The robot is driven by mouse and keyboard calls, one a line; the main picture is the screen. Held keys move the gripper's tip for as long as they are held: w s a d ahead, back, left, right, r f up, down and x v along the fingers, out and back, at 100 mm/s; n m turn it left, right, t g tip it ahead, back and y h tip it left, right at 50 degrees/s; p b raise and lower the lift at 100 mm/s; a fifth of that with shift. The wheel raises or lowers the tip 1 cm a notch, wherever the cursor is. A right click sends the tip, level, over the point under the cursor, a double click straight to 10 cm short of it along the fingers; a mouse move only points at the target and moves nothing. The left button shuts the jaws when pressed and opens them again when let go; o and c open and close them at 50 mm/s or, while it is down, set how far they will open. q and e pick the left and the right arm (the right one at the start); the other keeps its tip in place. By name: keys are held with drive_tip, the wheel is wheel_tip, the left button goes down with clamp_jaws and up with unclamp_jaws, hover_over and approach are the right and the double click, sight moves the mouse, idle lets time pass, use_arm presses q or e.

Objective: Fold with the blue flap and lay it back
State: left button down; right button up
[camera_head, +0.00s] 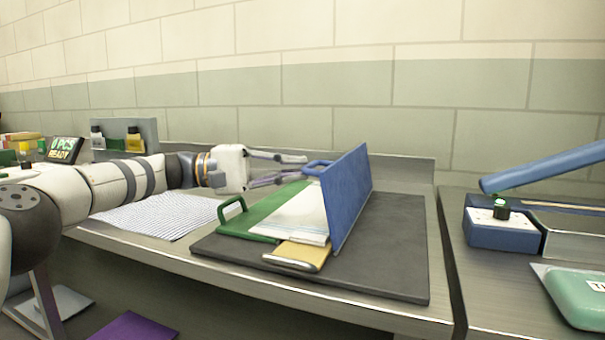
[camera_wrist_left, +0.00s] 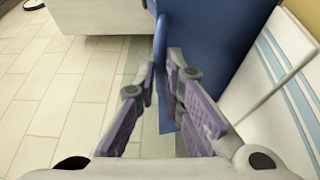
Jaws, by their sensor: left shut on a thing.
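The blue flap (camera_head: 351,196) stands raised and nearly upright, leaning a little, on the dark mat (camera_head: 398,262). Its blue handle (camera_head: 318,166) points left, toward my left gripper (camera_head: 306,166). In the left wrist view my left gripper (camera_wrist_left: 163,76) has its purple-padded fingers on both sides of the blue handle (camera_wrist_left: 160,48) and is shut on it. The blue flap (camera_wrist_left: 205,55) fills the middle there. The green flap (camera_head: 262,217) with its green handle lies flat to the left, under folded white cloth (camera_head: 296,213). My right gripper is not in view.
A tan block (camera_head: 298,256) lies at the front of the cloth. A striped cloth (camera_head: 160,214) lies left, below my arm. On the right are a blue device (camera_head: 502,230) with a raised blue arm and a green case (camera_head: 580,296). The mat's right side is clear.

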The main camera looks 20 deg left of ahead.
use_arm(q)
drive_tip(key=shift+a+f, duration=0.2)
drive_tip(key=shift+a, duration=0.05)
idle(0.3)
drive_tip(key=c, duration=1.7)
unclamp_jaws()
drive_tip(key=shift+a, duration=0.1)
drive_tip(key=v, duration=1.1)
drive_tip(key=shift+s+a+f, duration=0.15)
drive_tip(key=shift+a, duration=0.2)
